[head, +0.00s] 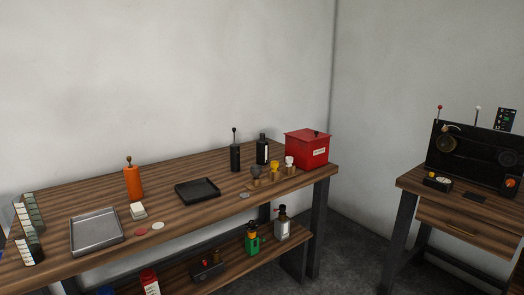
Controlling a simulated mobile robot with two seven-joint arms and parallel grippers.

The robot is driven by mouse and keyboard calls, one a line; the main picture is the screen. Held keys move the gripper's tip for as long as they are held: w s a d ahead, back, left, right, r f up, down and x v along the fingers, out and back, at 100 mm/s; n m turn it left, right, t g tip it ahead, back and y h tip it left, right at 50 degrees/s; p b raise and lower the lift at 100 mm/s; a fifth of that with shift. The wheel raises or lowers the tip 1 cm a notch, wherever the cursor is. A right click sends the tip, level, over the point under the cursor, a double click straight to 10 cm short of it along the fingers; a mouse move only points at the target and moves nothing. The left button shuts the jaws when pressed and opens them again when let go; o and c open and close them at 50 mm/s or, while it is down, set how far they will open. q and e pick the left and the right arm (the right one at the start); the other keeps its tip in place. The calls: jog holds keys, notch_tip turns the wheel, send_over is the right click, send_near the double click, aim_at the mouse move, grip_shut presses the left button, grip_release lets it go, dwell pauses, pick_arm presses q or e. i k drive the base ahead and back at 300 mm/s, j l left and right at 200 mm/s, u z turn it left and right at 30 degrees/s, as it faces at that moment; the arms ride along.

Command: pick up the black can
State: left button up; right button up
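Two upright black containers stand towards the back of the wooden workbench (165,198). One is a slim black can (235,158) with a thin stem and small dark knob on top. To its right is a black bottle-like container (263,144) with a narrow neck and a pale label. I cannot tell for certain which one the task names. An orange can (133,183) with a similar knobbed stem stands further left. Neither of my grippers is in view, and nothing touches the black containers.
A red box (307,150) stands right of the black containers, with small knobbed pieces (274,170) before it. A black tray (198,190) and a metal tray (96,231) lie left. A lower shelf (225,276) holds a green can (252,240). A second table (463,213) stands right, across open floor.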

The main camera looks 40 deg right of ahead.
aim_at(262, 143)
jog(key=i+l, duration=0.15)
jog(key=l, duration=0.25)
jog(key=i+l, duration=0.2)
jog(key=l, duration=0.2)
jog(key=i+l+u, duration=0.1)
jog(key=l, duration=0.3)
jog(key=i+l, duration=0.25)
jog(key=l, duration=0.15)
